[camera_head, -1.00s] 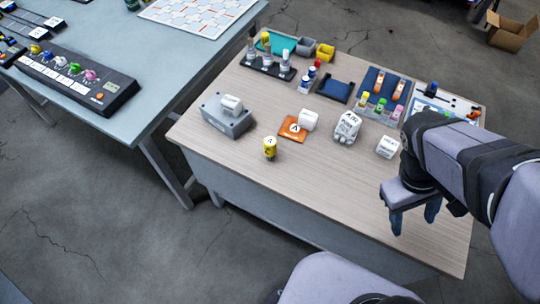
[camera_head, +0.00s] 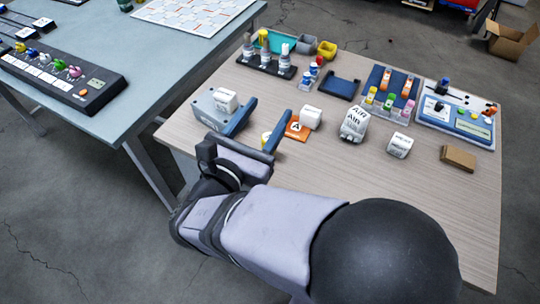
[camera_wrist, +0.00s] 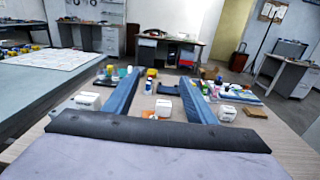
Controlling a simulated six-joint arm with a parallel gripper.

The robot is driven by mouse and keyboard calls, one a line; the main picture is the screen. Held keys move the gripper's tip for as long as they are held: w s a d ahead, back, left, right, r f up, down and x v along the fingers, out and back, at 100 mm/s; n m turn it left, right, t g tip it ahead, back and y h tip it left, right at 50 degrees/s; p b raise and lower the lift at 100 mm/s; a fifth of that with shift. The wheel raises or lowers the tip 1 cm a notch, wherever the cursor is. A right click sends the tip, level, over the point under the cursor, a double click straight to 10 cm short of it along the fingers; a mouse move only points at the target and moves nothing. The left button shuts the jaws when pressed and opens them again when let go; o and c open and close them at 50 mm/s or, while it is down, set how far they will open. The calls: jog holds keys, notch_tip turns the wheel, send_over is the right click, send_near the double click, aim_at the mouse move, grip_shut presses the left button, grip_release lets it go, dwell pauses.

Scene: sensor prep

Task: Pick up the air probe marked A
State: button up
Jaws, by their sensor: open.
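A small yellow cylinder (camera_head: 265,137), whose white top read "A" a second ago, stands near the table's front edge, mostly hidden by my gripper. I take it for the air probe, though I cannot read a full label. My gripper (camera_head: 270,108) is open and empty, its two blue fingers pointing across the table toward the back. The cylinder shows between the fingers, close to the right one; I cannot tell whether they touch. In the wrist view my open gripper (camera_wrist: 160,75) points level over the table, and the cylinder cannot be made out.
An orange card (camera_head: 296,131) marked A, with a white block (camera_head: 311,117), lies right of the fingers. A grey box (camera_head: 207,107) carrying a white block (camera_head: 225,100) is left. White "AIR" blocks (camera_head: 354,124), another white block (camera_head: 399,145) and a brown block (camera_head: 458,158) stand farther right.

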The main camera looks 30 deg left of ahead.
jog(key=shift+n+y, duration=0.4)
jog(key=shift+n, duration=0.1)
jog(key=f, duration=0.6)
jog(key=s+a+f, duration=0.1)
jog(key=f, duration=1.2)
jog(key=shift+s+a+f, duration=0.1)
jog(key=shift+s+a, duration=0.05)
jog(key=shift+a, duration=0.25)
jog(key=shift+w+a+p, duration=0.15)
jog(key=shift+w+p, duration=0.25)
jog(key=shift+w, duration=1.45)
jog(key=shift+w+a+p, duration=0.15)
jog(key=shift+w+p, duration=0.25)
jog(key=shift+w, duration=1.4)
jog(key=c, duration=1.2)
